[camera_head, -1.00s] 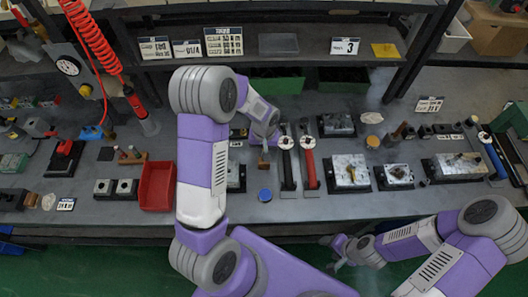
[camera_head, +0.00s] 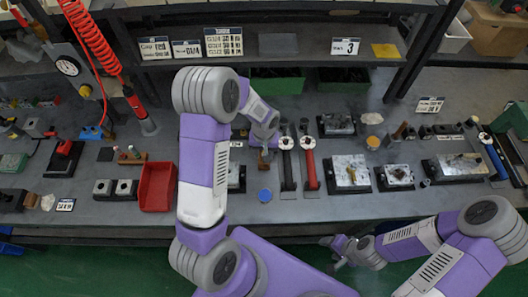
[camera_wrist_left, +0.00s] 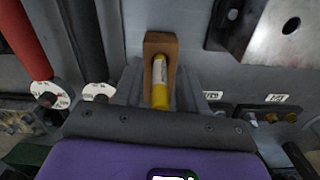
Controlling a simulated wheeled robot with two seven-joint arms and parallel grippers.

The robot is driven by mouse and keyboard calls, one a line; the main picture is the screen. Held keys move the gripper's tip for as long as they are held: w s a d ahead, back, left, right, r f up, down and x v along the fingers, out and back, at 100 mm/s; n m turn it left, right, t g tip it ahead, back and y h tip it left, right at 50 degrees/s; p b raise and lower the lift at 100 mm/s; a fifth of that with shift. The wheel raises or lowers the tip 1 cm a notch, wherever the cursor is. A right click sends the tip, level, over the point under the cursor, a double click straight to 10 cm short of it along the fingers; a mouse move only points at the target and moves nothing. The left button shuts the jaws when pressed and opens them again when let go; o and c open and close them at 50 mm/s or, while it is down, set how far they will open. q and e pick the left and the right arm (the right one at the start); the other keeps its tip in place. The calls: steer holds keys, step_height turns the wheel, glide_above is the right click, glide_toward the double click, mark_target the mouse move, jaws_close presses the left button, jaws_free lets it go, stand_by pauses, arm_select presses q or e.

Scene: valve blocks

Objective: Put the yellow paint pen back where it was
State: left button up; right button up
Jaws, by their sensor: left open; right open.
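The yellow paint pen (camera_wrist_left: 160,85) shows in the left wrist view, in front of a brown wooden holder (camera_wrist_left: 160,45). Its rounded end overlaps the holder; I cannot tell how deep it sits in it. My left gripper (camera_wrist_left: 160,92) is open, with one grey finger on each side of the pen. In the head view my left gripper (camera_head: 265,143) is over the bench beside the small wooden holder (camera_head: 263,160), and my arm hides part of that spot. The pen is not clear there. My right gripper (camera_head: 335,246) is open and empty, in front of the bench edge.
Red-handled (camera_head: 308,160) and black-handled (camera_head: 287,165) tools lie right of the left gripper. Metal valve blocks (camera_head: 349,172) stand further right. The front bench strip is mostly clear.

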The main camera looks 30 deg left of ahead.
arm_select(q)
step_height(320, 180, up, 12)
steer(key=shift+r+p, duration=0.1)
steer(key=shift+p, duration=0.5)
arm_select(e)
steer(key=shift+r, duration=0.75)
